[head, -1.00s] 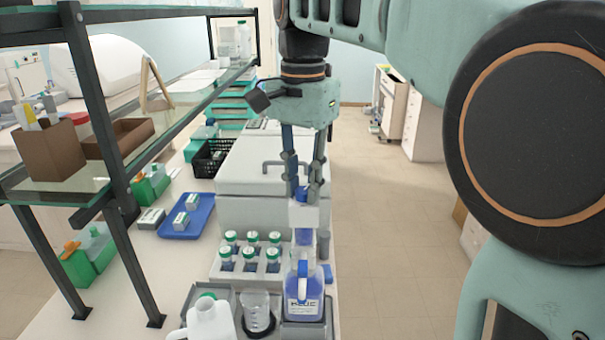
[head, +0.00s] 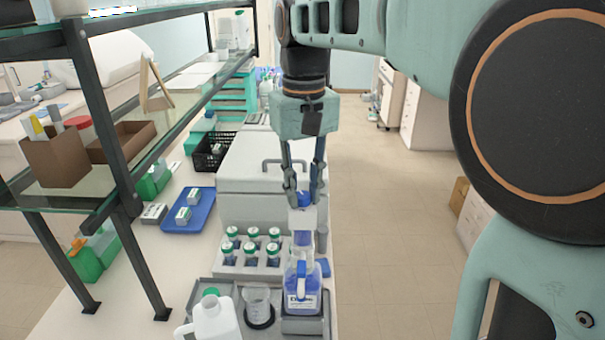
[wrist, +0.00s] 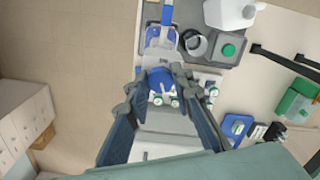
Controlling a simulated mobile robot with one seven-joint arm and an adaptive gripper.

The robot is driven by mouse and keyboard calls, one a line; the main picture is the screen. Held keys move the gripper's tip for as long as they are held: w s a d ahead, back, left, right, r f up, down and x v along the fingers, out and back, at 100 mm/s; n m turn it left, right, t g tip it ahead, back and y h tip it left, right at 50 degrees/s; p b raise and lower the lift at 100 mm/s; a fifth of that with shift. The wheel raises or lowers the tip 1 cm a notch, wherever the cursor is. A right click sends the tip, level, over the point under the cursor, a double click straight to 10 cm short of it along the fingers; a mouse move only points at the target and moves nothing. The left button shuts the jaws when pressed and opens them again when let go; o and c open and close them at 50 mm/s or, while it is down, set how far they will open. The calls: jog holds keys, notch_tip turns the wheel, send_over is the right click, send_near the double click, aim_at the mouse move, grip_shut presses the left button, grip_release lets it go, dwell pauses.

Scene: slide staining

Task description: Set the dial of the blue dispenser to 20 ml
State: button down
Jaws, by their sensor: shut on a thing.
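The blue dispenser (head: 303,283) stands upright in a grey tray at the front right of the bench, with blue liquid in its bottle and a white head above. Its blue dial (head: 304,199) is at the top of the head, and it also shows in the wrist view (wrist: 160,80). My gripper (head: 304,198) points down over the dispenser, its fingers on either side of the dial. In the wrist view my gripper (wrist: 161,83) is shut on the dial. The dial's scale marks cannot be read.
A rack of green-capped bottles (head: 236,270) stands close behind and left. A beaker (head: 257,306) and white jug (head: 212,322) stand left of the dispenser. A blue tray (head: 171,225) and glass shelf (head: 90,181) are farther left. Open floor lies right.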

aim_at(305, 195)
jog(key=shift+d+n+p, duration=0.1)
jog(key=shift+n+p, duration=0.45)
jog(key=shift+n, duration=1.35)
jog(key=c, duration=1.7)
grip_release()
notch_tip(305, 195, up, 12)
jog(key=shift+w, duration=0.1)
